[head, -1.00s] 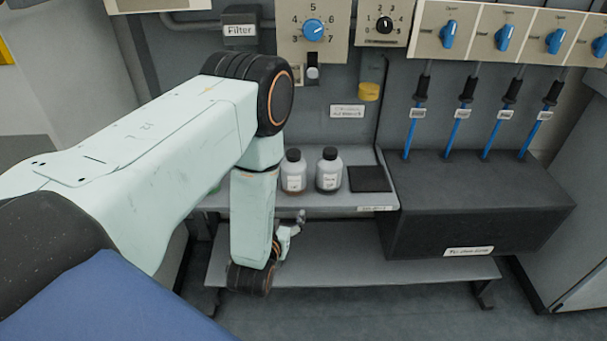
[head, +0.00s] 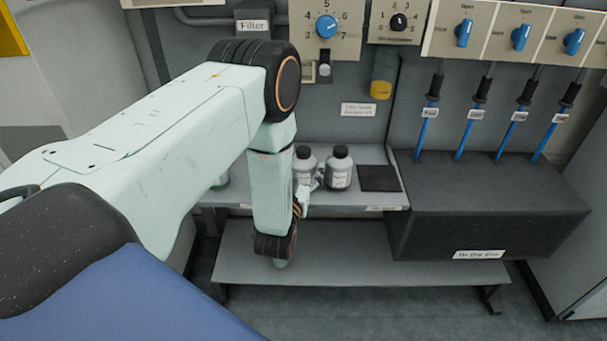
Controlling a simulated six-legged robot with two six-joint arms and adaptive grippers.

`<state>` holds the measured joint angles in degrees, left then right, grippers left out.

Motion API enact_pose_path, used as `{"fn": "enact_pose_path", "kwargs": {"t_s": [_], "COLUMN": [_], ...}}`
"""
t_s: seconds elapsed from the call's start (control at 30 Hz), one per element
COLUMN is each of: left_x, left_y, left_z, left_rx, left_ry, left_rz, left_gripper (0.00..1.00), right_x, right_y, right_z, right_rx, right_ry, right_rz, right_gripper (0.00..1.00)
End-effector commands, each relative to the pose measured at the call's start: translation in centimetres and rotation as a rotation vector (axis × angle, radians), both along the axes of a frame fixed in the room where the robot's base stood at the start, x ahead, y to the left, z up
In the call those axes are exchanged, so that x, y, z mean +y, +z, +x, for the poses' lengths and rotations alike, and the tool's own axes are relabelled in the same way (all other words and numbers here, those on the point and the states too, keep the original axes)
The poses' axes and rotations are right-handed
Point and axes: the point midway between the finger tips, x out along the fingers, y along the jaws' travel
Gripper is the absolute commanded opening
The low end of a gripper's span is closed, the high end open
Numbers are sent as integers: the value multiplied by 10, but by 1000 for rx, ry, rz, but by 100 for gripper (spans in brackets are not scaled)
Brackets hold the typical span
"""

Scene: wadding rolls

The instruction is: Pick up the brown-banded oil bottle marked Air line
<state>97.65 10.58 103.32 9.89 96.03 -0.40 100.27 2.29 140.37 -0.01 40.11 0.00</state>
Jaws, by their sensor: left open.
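Two pale grey bottles with black caps stand upright on the grey shelf (head: 373,206): a left bottle (head: 304,163) and a right bottle (head: 339,170). Both carry small white labels that I cannot read. No brown band shows clearly on either one, so I cannot tell which is marked Air line. My left gripper (head: 315,182) is open, its fingers just in front of the left bottle's lower part and left of the right bottle. It hides the left bottle's base, and I cannot tell whether it touches. My right gripper is out of view.
A green-based item (head: 221,183) is mostly hidden behind my left arm. A dark square pad (head: 379,178) lies right of the bottles. A large black box (head: 490,208) with blue rods above it stands further right. A lower grey bench (head: 370,253) is clear.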

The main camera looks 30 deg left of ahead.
Motion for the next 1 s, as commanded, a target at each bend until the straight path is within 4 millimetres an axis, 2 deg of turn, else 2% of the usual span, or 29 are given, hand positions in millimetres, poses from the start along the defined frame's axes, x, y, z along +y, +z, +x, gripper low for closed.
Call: {"fn": "enact_pose_path", "kwargs": {"t_s": [0.03, 0.2, 0.47, 1.0], "left_x": [2, 8, 9, 9], "left_y": [-3, -2, -1, -2], "left_z": [8, 24, 26, 25], "left_rx": [-3, 0, 1, 2], "left_ry": [1, 0, 0, 0], "left_rz": [0, -1, 0, -1], "left_gripper": [72, 72, 72, 27], "right_x": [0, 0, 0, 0], "right_y": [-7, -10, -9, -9], "right_z": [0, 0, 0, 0], "right_rx": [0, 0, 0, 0], "right_ry": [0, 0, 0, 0], "right_rz": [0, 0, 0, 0], "right_gripper": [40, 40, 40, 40]}}
